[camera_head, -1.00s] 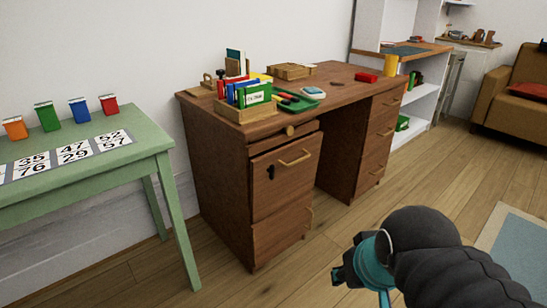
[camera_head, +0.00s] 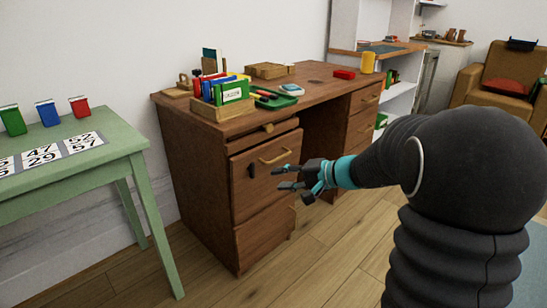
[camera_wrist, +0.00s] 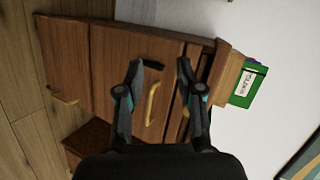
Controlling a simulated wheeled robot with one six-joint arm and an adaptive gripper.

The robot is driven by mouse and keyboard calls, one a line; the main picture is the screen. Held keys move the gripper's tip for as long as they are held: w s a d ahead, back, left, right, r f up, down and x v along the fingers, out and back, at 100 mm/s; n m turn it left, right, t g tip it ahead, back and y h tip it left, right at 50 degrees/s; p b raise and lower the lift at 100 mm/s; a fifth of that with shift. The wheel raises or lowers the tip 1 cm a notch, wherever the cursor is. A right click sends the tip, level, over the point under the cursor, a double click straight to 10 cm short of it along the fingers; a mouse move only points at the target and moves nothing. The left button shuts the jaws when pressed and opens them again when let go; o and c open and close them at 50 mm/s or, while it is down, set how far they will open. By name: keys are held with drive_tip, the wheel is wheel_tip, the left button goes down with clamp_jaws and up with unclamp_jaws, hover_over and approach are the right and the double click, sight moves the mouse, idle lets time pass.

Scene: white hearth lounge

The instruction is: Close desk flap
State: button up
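The wooden desk (camera_head: 185,160) has a front panel on its left pedestal, which I take to be the flap (camera_head: 240,195). My gripper (camera_head: 279,177) is open and empty in front of the flap.
The desktop holds a book box (camera_head: 222,108), a green tray (camera_head: 275,99) and a red block (camera_head: 344,74). A green table (camera_head: 110,140) stands at left. A brown armchair (camera_head: 490,88) is at right. Floor before the desk is clear.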

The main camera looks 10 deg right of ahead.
sight(279, 158)
drive_tip(key=w+d+f+m+t+h, duration=0.1)
drive_tip(key=w+d+f+m+t, duration=0.4)
drive_tip(key=w+d, duration=0.6)
drive_tip(key=shift+n+t, duration=0.3)
drive_tip(key=x, duration=1.4)
drive_tip(key=shift+a+f, duration=0.15)
clamp_jaws()
